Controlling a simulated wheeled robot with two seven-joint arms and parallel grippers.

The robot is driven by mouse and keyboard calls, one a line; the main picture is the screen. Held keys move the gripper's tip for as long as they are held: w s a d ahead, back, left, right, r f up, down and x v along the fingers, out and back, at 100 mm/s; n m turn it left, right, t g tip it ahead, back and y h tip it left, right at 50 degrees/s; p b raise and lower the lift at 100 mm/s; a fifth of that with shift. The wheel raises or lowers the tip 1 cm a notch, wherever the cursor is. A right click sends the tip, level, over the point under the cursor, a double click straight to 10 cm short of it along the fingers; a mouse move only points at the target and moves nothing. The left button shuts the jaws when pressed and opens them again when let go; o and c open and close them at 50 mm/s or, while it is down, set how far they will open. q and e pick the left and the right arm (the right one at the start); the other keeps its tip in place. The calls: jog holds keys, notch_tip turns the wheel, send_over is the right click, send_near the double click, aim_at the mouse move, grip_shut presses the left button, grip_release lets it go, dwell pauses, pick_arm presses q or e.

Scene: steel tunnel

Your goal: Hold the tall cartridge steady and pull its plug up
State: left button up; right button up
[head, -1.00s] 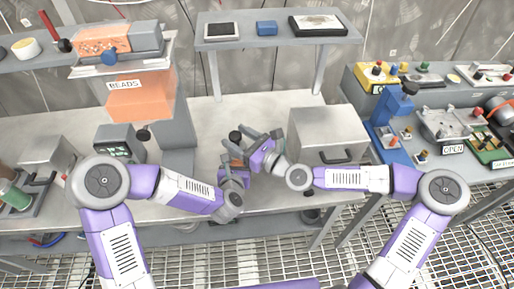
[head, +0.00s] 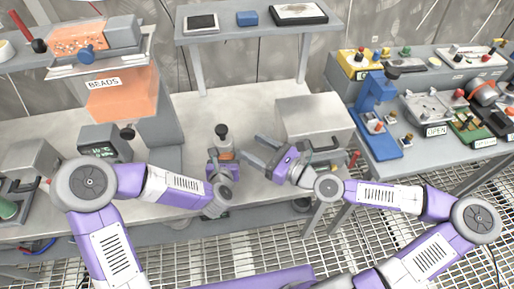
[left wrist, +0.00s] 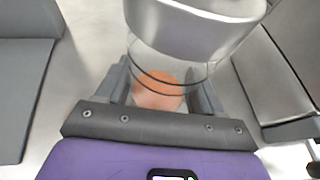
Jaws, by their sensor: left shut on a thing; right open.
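The tall cartridge (head: 223,144) stands upright on the bench, with a grey upper part, a dark round plug (head: 221,129) on top and orange contents lower down. In the left wrist view its clear body (left wrist: 160,88) shows orange inside below a wide grey top. My left gripper (head: 224,159) is shut around the cartridge's lower body, one finger on each side. My right gripper (head: 252,147) is open and empty, just right of the cartridge, its fingers pointing toward it and apart from the plug.
A grey box with a handle (head: 312,118) stands right of my right gripper. The orange BEADS hopper (head: 122,103) and a small dark display unit (head: 104,142) stand to the left. A raised shelf (head: 255,27) is behind. Bare bench lies behind the cartridge.

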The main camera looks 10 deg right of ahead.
pick_arm(q)
jog(key=o, duration=1.2)
jog(key=shift+o, duration=0.2)
